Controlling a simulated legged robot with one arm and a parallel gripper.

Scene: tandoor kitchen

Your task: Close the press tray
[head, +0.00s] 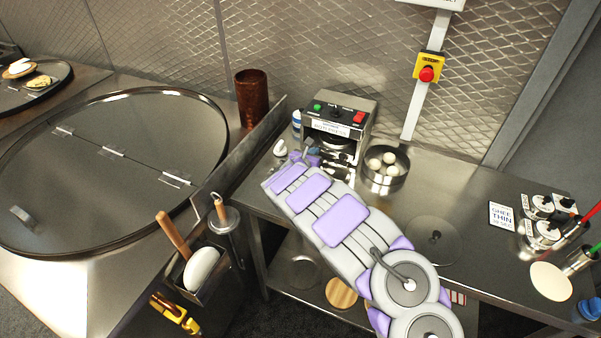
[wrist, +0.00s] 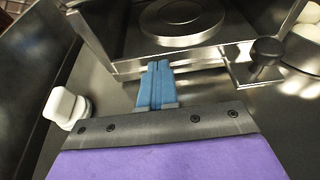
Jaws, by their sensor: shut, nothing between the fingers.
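The dough press (head: 338,122) stands at the back of the steel counter, with a red and a green button on its top. Its press tray (head: 341,152) shows low at the machine's front, partly hidden by my arm. In the wrist view the tray's metal front bar (wrist: 205,58) spans the upper middle. A round plate (wrist: 183,18) lies behind it, and a black knob (wrist: 267,50) is at its right. How far out the tray stands I cannot tell. My gripper (wrist: 157,68) is shut and empty, its blue fingertips at the bar; contact is unclear.
A steel pot of dough balls (head: 386,168) stands close right of the press. A small white object (wrist: 66,107) is left of my gripper. A raised metal edge (head: 240,148) and a brown cylinder (head: 252,97) bound the left. Counter farther right is partly clear.

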